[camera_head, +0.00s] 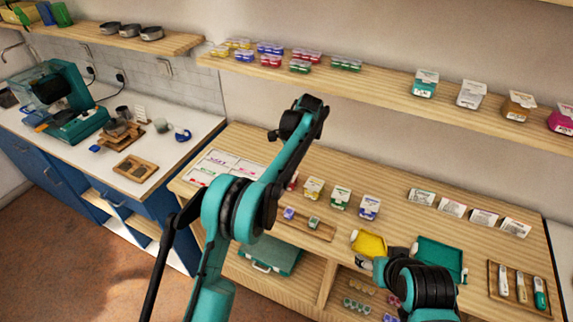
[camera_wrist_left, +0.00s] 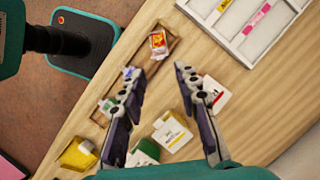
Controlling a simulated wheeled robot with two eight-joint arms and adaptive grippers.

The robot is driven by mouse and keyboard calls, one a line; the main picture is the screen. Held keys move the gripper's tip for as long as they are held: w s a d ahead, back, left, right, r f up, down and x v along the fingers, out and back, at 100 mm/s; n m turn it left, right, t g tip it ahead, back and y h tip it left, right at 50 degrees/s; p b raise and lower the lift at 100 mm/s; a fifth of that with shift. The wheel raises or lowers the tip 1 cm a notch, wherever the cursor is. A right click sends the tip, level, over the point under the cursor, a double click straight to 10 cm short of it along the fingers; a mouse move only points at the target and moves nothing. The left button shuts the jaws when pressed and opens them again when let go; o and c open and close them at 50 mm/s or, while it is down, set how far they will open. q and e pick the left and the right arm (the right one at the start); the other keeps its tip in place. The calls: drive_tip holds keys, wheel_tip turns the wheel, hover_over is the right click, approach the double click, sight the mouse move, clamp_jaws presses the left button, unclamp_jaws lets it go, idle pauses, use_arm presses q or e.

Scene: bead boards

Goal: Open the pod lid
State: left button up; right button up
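My left gripper (camera_wrist_left: 158,71) is open and empty, fingers apart, above the worktop beside a wooden tray. The tray (camera_head: 322,236) holds small packs: a red-and-yellow one (camera_wrist_left: 158,43) just beyond the fingertips, a purple one (camera_head: 289,213) and a green one (camera_head: 314,222). A row of small cartons stands behind it: red (camera_wrist_left: 213,93), yellow (camera_head: 313,188), green (camera_head: 340,197) and blue (camera_head: 369,207). I cannot tell which thing is the pod, and no lid stands out.
A yellow bin (camera_head: 369,243) and a teal tray (camera_head: 440,256) sit right of the small tray. A white sectioned board (camera_wrist_left: 250,22) lies to its left in the head view. A shelf (camera_head: 390,88) runs above. Bare worktop lies behind the cartons.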

use_arm(q)
drive_tip(key=v, duration=0.5)
idle(0.3)
